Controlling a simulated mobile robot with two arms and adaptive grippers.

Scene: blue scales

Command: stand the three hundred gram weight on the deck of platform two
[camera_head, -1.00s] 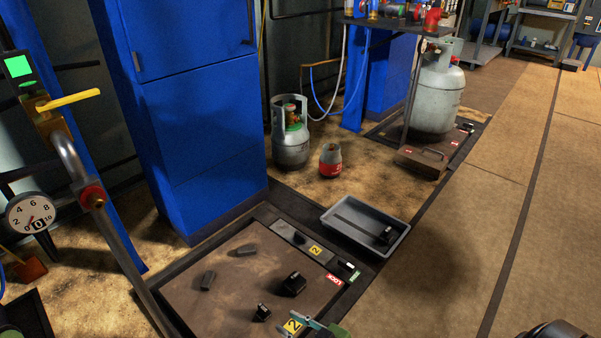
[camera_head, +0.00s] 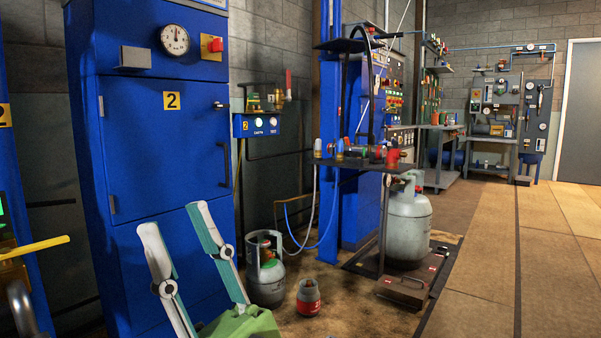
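My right gripper (camera_head: 174,220) rises from the bottom edge, in front of the blue cabinet marked 2 (camera_head: 160,150). Its two white and green fingers point up and are spread apart. Nothing shows between them. My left gripper is not in view. The deck of platform two and the weights are outside the picture, below its lower edge, so I cannot see the three hundred gram weight now.
A small grey cylinder (camera_head: 265,285) and a little red and grey one (camera_head: 308,298) stand right of my gripper. A large grey cylinder (camera_head: 409,228) stands on another platform. A yellow lever (camera_head: 35,248) juts in at left. The floor at right is clear.

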